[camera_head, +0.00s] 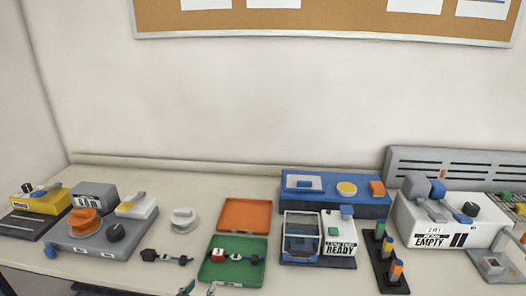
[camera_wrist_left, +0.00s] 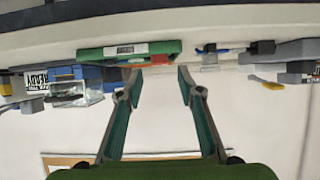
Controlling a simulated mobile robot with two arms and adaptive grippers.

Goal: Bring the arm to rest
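My left gripper (camera_wrist_left: 158,78) shows in the left wrist view with its two fingers spread apart and nothing between them. In the head view only the tips of my left gripper (camera_head: 199,289) show at the bottom edge, just in front of the bench and below the green tray (camera_head: 218,271). The green tray also shows upside down in the left wrist view (camera_wrist_left: 97,54), beyond the fingertips; whether they touch it is hard to tell, but they look apart. My right gripper is not in view.
The bench holds an orange tray (camera_head: 245,215), a grey station with an orange knob (camera_head: 85,223), a blue box (camera_head: 335,203), a clear-fronted machine marked READY (camera_head: 339,247), a rack of colored pegs (camera_head: 389,270) and a white machine marked EMPTY (camera_head: 455,232). The wall behind is bare below the corkboard (camera_head: 330,17).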

